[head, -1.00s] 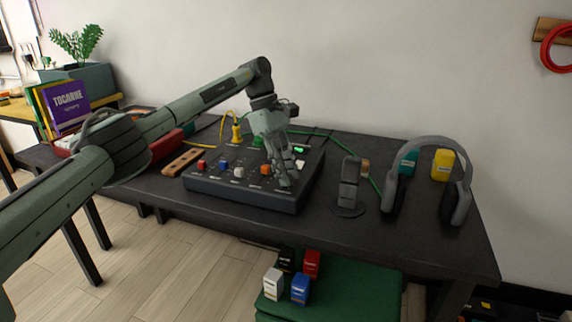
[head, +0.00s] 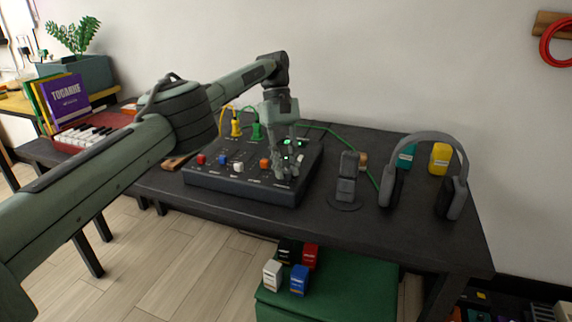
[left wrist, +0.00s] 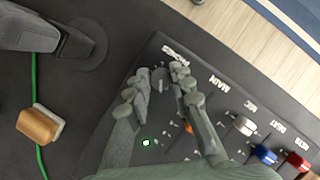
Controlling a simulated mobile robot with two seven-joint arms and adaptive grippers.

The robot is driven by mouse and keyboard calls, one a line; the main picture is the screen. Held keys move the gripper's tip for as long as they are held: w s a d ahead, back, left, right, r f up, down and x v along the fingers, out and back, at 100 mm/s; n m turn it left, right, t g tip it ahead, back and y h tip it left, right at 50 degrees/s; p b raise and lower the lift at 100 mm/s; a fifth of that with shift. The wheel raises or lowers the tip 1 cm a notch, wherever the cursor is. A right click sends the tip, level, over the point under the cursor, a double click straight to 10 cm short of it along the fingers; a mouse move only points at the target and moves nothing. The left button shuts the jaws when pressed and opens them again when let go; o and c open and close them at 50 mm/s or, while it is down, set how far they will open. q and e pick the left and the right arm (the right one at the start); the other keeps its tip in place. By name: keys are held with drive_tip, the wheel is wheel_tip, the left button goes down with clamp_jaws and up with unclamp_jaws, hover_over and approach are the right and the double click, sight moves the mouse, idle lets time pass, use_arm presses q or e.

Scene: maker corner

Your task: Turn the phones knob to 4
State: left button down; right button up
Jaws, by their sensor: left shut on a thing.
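The dark control box (head: 235,186) sits on the black table. Its grey phones knob (left wrist: 160,79) is at the box's front right corner, beside the printed PHONES label in the left wrist view. My left gripper (head: 287,174) points down over that corner. In the left wrist view its fingertips (left wrist: 159,77) stand on either side of the phones knob, shut on it. The fingers partly hide the knob and its scale, so I cannot read its setting. My right gripper is not in view.
Orange (head: 265,163), white (head: 238,167), blue (head: 222,162) and red (head: 201,159) knobs stand left of my gripper. Yellow (head: 236,126) and green plugs (head: 256,131) rise at the back. A dark stand (head: 347,182) and headphones (head: 456,190) stand to the right.

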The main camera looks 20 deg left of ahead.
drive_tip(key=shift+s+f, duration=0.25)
use_arm(q)
drive_tip(key=shift+f, duration=0.1)
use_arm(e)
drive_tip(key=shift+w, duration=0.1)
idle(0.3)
use_arm(q)
drive_tip(key=c, duration=1.3)
unclamp_jaws()
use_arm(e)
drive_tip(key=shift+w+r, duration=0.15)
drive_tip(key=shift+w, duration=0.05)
use_arm(q)
drive_tip(key=shift+s, duration=0.1)
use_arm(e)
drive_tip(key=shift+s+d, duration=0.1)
